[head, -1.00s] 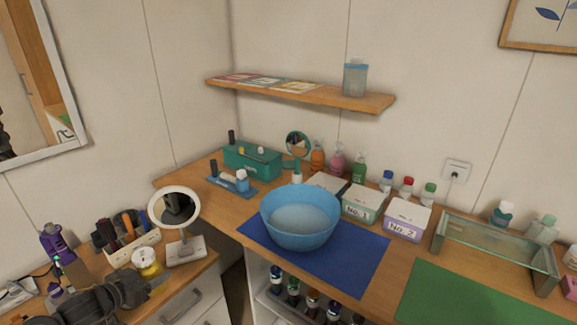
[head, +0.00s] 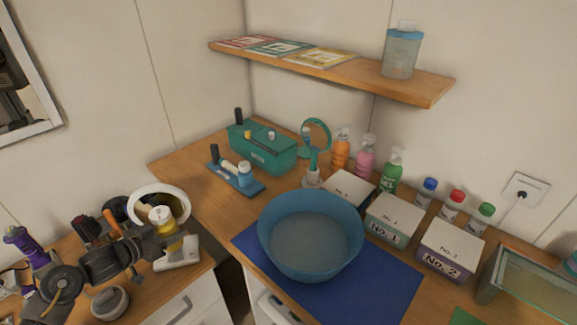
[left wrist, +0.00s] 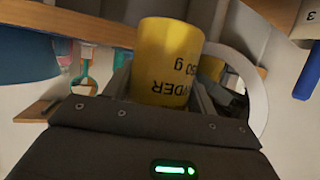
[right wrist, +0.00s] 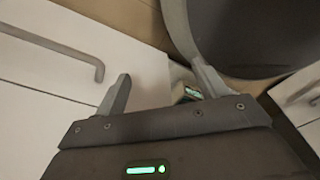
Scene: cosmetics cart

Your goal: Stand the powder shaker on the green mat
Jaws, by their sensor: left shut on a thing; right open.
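The yellow powder shaker (head: 173,243) with a pale lid is in my left gripper (head: 163,240), raised above the left counter in front of the round white mirror. In the left wrist view the shaker (left wrist: 165,62) fills the space between the fingers, its printed lettering upside down. The left gripper (left wrist: 163,88) is shut on it. Only a small corner of the green mat (head: 464,317) shows at the bottom right of the head view. My right gripper (right wrist: 163,82) is open and empty in the right wrist view, near white drawer fronts; it is outside the head view.
A blue bowl (head: 311,237) stands on the blue mat (head: 385,290), between the left counter and the green mat. Behind it are box No. 1 (head: 394,218), box No. 2 (head: 449,248) and several bottles. A glass-sided tray (head: 535,285) is at right. A shelf (head: 340,72) overhangs the back.

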